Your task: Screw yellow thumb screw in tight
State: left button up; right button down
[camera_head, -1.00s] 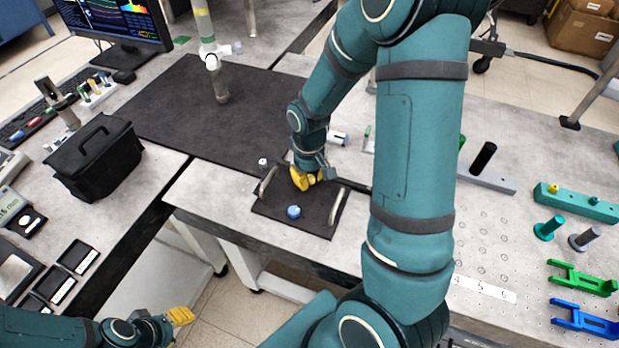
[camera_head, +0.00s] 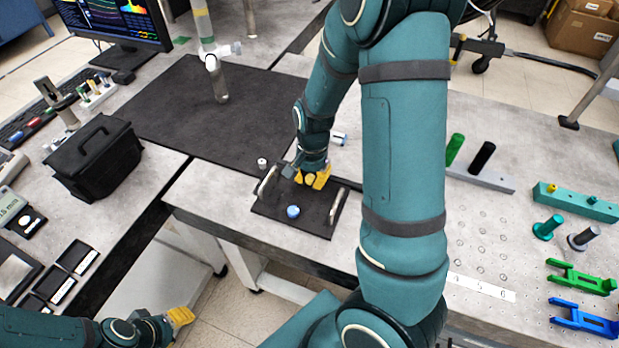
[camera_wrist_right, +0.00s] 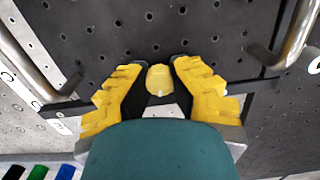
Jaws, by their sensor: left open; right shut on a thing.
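The yellow thumb screw (camera_wrist_right: 159,80) sits between the two yellow fingers of my right gripper (camera_wrist_right: 159,84) in the right wrist view, over the black perforated plate (camera_wrist_right: 220,30). In the head view my right gripper (camera_head: 312,178) is at the far side of the plate (camera_head: 310,222), shut on the thumb screw. Its threaded end is hidden, so how deep it sits cannot be told. My left gripper (camera_head: 180,316) is open and empty at the lower left, away from the tables.
The plate has metal handles at its left (camera_head: 266,181) and right (camera_head: 337,206), close beside my right gripper. A blue knob (camera_head: 293,212) stands on its near part. A white knob (camera_head: 262,163) is near its far left corner. A black mat (camera_head: 180,110) lies behind.

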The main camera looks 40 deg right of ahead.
aim_at(313, 176)
jog(key=m, duration=0.2)
jog(key=s+m, duration=0.1)
jog(key=shift+f+m, duration=0.4)
jog(key=c, duration=0.9)
grip_release()
jog(key=r, duration=1.2)
jog(key=shift+w+d+r, duration=0.25)
jog(key=shift+w+d, duration=0.15)
jog(key=shift+r, duration=0.1)
